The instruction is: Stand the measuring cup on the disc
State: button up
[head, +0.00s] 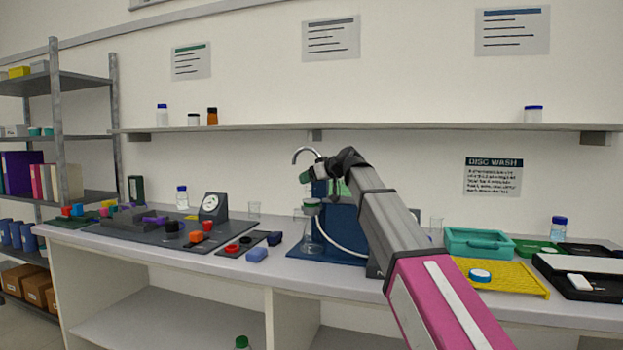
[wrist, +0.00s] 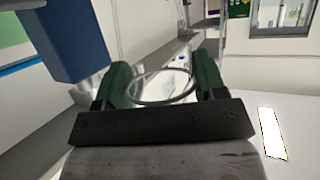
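My gripper (head: 322,186) is over the blue rig (head: 330,247), at the middle of the bench. In the wrist view its two green fingers (wrist: 162,84) stand on either side of the clear measuring cup (wrist: 168,90), whose round rim shows between them; they look shut on it. In the head view the cup is hard to make out against the blue post. A dark green round top (head: 312,206), possibly the disc, sits just below my gripper, above a clear flask (head: 312,246). I cannot tell whether the cup touches it.
The blue post (wrist: 68,40) stands close on the left in the wrist view. A teal tray (head: 478,241) and yellow mat (head: 510,281) lie right.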

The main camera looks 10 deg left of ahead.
jog(key=o, duration=0.4)
jog(key=shift+c, duration=0.2)
jog(key=v, duration=1)
jog(key=shift+s+d+r, duration=0.2)
jog(key=shift+d, duration=0.1)
